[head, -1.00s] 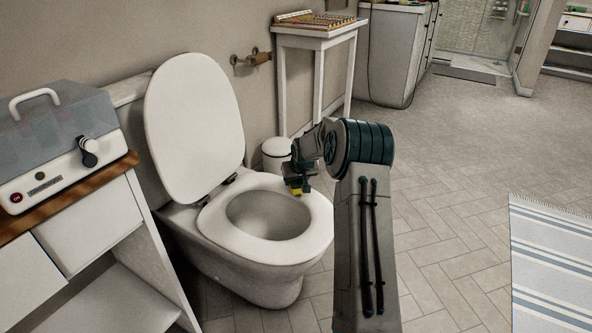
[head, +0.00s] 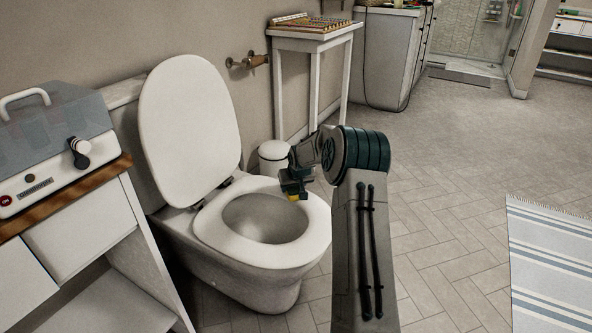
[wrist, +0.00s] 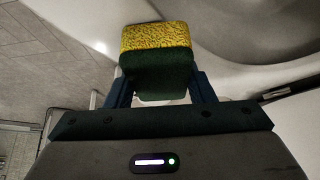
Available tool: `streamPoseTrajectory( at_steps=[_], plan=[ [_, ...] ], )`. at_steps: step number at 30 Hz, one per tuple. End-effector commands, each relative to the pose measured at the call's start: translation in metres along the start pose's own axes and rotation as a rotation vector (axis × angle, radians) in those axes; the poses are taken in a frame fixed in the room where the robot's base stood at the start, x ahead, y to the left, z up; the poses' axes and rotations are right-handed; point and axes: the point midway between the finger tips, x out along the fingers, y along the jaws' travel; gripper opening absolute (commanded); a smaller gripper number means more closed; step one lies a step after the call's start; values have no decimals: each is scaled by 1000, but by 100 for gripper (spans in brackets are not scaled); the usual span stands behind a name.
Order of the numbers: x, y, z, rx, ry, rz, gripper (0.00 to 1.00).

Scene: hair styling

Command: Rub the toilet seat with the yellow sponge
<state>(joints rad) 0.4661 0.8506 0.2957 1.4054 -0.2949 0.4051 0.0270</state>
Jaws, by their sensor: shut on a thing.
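The white toilet (head: 250,262) stands with its lid (head: 190,128) raised against the tank. Its seat (head: 308,232) is down around the open bowl. My gripper (head: 295,192) is at the right rear part of the seat, and is shut on the yellow sponge (head: 293,198), of which only a small yellow bit shows in the head view. In the wrist view the sponge (wrist: 156,38) has a yellow face and a dark green body between the two fingers. The seat rim (wrist: 215,65) lies just beyond it. I cannot tell whether the sponge touches the seat.
A cabinet (head: 95,215) with a clear-lidded white device (head: 45,160) stands left of the toilet. A white bin (head: 273,158) is behind my gripper, near a small white table (head: 310,45). A striped rug (head: 550,265) lies at the right. The tiled floor between is clear.

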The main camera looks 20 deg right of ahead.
Motion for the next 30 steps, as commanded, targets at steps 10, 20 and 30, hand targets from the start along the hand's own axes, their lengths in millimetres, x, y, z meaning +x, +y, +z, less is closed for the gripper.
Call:
streamPoseTrajectory(
  at_steps=[10, 20, 30],
  plan=[
    [-31, 8, -12, 18, -2, 9, 27],
    [-57, 3, -29, 12, 0, 6, 27],
    [-72, -1, -38, 7, -2, 3, 27]
  ],
)
